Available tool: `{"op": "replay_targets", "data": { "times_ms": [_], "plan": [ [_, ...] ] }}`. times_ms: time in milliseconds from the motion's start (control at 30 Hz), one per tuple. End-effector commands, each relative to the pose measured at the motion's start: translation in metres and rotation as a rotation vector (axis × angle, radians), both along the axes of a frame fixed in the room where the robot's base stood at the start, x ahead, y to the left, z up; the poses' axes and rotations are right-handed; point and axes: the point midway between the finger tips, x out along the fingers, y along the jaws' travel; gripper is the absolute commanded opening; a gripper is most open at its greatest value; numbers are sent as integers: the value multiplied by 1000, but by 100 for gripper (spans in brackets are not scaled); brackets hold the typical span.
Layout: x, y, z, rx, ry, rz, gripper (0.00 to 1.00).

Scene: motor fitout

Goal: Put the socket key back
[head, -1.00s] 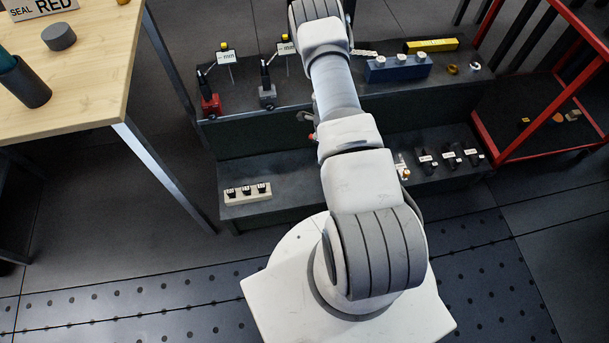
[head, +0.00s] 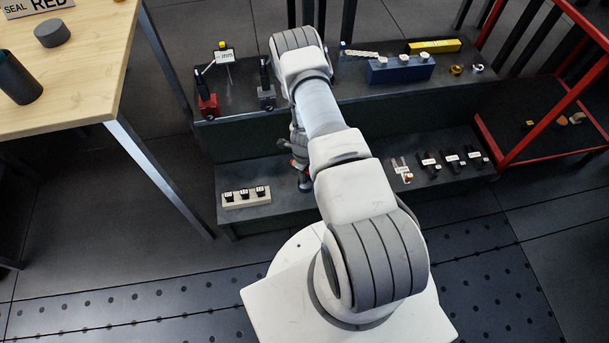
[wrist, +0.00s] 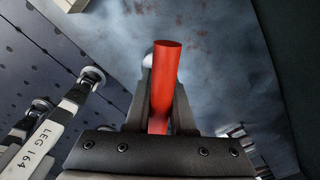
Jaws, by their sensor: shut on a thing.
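My gripper (wrist: 162,105) is shut on a red cylindrical piece, which I take to be the socket key's handle (wrist: 167,62). In the wrist view the red piece stands up between the two fingers. In the head view my gripper (head: 300,172) is low over the lower shelf, right of the cream block, and mostly hidden by my arm. The key's far end is hidden, and I cannot tell whether it touches the shelf.
The cream block (head: 246,203) with several small labelled pieces stands on the lower shelf (head: 285,209). Labelled black parts (head: 452,160) lie at its right. The upper shelf holds a red-based stand (head: 208,106), a grey-based stand (head: 267,96), a blue block (head: 400,70) and a yellow bar (head: 433,46).

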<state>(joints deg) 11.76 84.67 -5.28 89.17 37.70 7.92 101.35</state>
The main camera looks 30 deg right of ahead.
Motion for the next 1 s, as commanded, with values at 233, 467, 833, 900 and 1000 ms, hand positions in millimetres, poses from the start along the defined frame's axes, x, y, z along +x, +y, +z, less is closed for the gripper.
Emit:
{"op": "replay_targets", "data": {
  "times_ms": [233,467,833,900,1000],
  "plan": [
    [0,0,-3,0,0,0,27],
    [0,0,-2,0,0,0,52],
    [1,0,13,0,-1,0,52],
    [1,0,27,0,-2,0,52],
    [1,0,50,-1,-2,0,52]
  ]
}}
